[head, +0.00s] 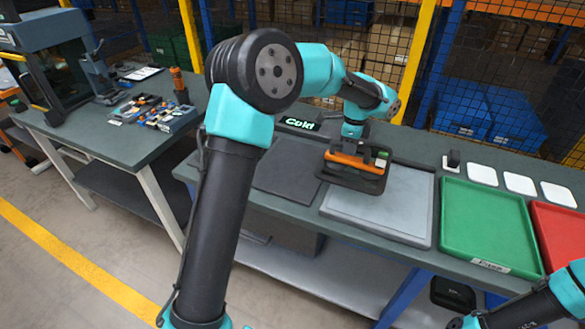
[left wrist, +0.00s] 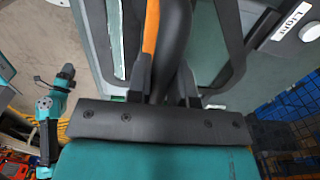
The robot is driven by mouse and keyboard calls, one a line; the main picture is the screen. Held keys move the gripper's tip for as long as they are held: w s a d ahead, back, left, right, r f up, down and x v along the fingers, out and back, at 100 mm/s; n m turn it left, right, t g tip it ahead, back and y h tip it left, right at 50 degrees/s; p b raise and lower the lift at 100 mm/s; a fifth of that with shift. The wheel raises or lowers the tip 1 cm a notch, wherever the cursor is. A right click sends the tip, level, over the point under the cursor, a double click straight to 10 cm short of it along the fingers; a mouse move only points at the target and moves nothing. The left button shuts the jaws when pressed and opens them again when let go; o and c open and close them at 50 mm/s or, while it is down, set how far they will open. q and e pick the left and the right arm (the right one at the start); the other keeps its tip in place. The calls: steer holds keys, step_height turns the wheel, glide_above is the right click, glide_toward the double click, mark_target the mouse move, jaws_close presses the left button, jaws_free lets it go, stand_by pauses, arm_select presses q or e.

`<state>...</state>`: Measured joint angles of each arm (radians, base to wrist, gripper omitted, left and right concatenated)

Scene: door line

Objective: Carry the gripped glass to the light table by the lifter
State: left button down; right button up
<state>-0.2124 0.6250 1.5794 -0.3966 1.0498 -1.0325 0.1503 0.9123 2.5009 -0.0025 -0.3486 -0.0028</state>
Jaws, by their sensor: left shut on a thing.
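My left gripper (head: 353,141) reaches down over the bench from behind my arm. In the left wrist view its fingers (left wrist: 166,88) are closed around the dark handle of the orange and black lifter (head: 358,161). The lifter, with its orange strip (left wrist: 151,28), hangs below the gripper. A dark, rounded plate, seemingly the glass (head: 338,175), shows around and under the lifter. It overlaps the back left of the pale grey light table (head: 395,215); I cannot tell whether they touch.
A dark mat (head: 287,184) lies left of the light table, with a "Cold" sign (head: 299,124) behind. A green tray (head: 490,267) and red tray (head: 565,215) stand to the right, white cards (head: 519,183) behind them. A mesh fence (head: 490,60) runs behind the bench.

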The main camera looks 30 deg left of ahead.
mark_target(379, 169)
arm_select(q)
steer(key=shift+w+d+r, duration=0.1)
steer(key=shift+w+d, duration=0.05)
steer(key=shift+d, duration=0.8)
steer(key=shift+w+d+f, duration=0.1)
steer(key=shift+w+d, duration=0.1)
steer(key=shift+d, duration=0.8)
steer(key=shift+w+d+r, duration=0.1)
steer(key=shift+w+d, duration=0.05)
steer(key=shift+d, duration=0.8)
steer(key=shift+w+d, duration=0.2)
steer(key=shift+d, duration=0.75)
steer(key=shift+w+d, duration=0.15)
steer(key=shift+d, duration=0.8)
steer(key=shift+f, duration=2.9)
steer(key=shift+f, duration=0.35)
steer(key=c, duration=0.9)
jaws_free()
steer(key=shift+c, duration=0.2)
steer(key=shift+f, duration=0.1)
